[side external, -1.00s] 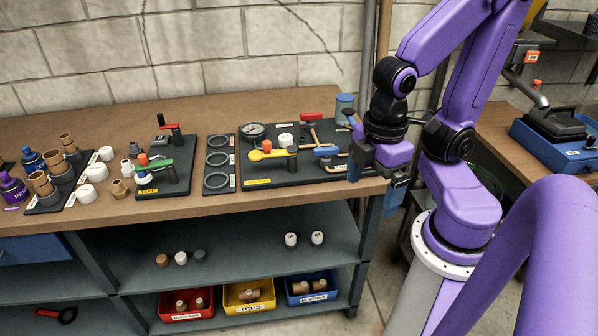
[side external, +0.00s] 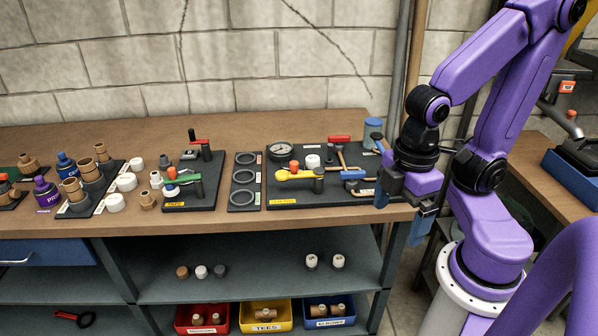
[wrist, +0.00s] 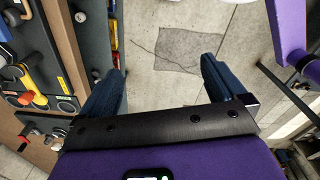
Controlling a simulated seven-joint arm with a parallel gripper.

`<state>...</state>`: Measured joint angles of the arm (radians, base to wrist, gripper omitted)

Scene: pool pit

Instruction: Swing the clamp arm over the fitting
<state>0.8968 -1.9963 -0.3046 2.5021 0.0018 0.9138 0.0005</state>
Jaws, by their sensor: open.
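A yellow arm (side external: 295,175) with an orange knob (side external: 294,166) lies low across the right black board (side external: 345,196). It seems to be the clamp arm. A white piece (side external: 313,161), perhaps the fitting, stands just behind it; I cannot tell whether the arm covers anything. The yellow arm also shows at the left edge of the wrist view (wrist: 33,84). My gripper (wrist: 163,72) is open and empty, with bare floor between its fingers in the wrist view. In the side view it is at the bench's right end, right of the yellow arm and apart from it.
A gauge (side external: 280,151), a red-handled tool (side external: 340,138) and a blue handle (side external: 353,174) crowd the same board. A ring board (side external: 235,207) and a board with red and green levers (side external: 205,207) are to its left.

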